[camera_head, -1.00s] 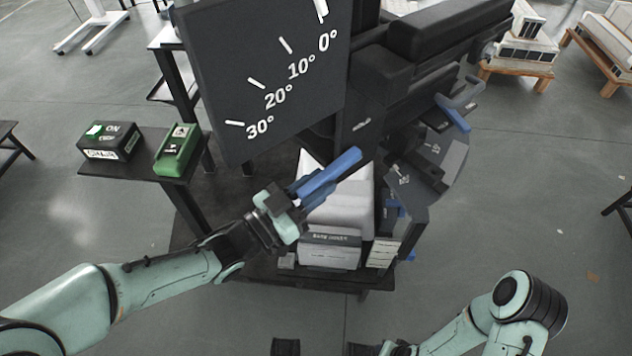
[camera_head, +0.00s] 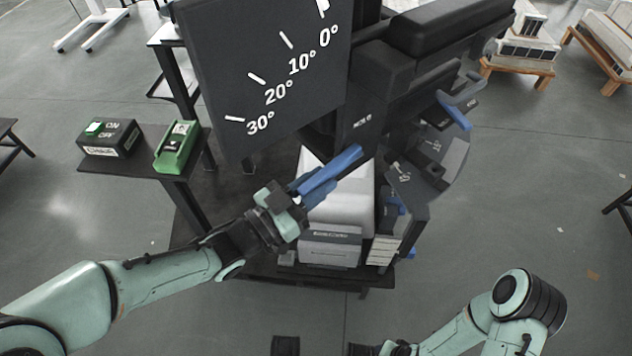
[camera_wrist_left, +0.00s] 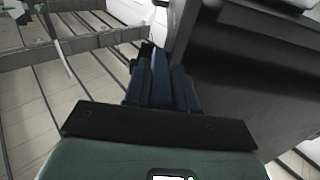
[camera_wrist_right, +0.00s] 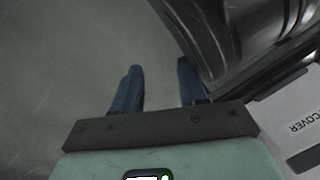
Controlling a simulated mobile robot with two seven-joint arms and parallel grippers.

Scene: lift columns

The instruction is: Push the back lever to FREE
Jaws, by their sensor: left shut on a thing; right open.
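My left gripper (camera_head: 308,188) is shut on a long blue bar-shaped handle (camera_head: 338,169), which slants up to the right above a white block of the machine. In the left wrist view the blue bar (camera_wrist_left: 160,78) lies between the two dark blue fingers. Another blue-gripped lever (camera_head: 455,112) stands beside the dark quadrant plate (camera_head: 436,160) at the right of the machine. I cannot tell which handle is the back lever, nor read a FREE mark. My right gripper (camera_wrist_right: 158,85) is open and empty over the grey floor, beside a dark rounded machine part.
A black board (camera_head: 265,75) with degree marks stands above the held handle. A side table (camera_head: 135,160) at left carries a black ON/OFF box (camera_head: 108,139) and a green device (camera_head: 177,148). Smaller blue parts (camera_head: 393,207) sit low on the machine.

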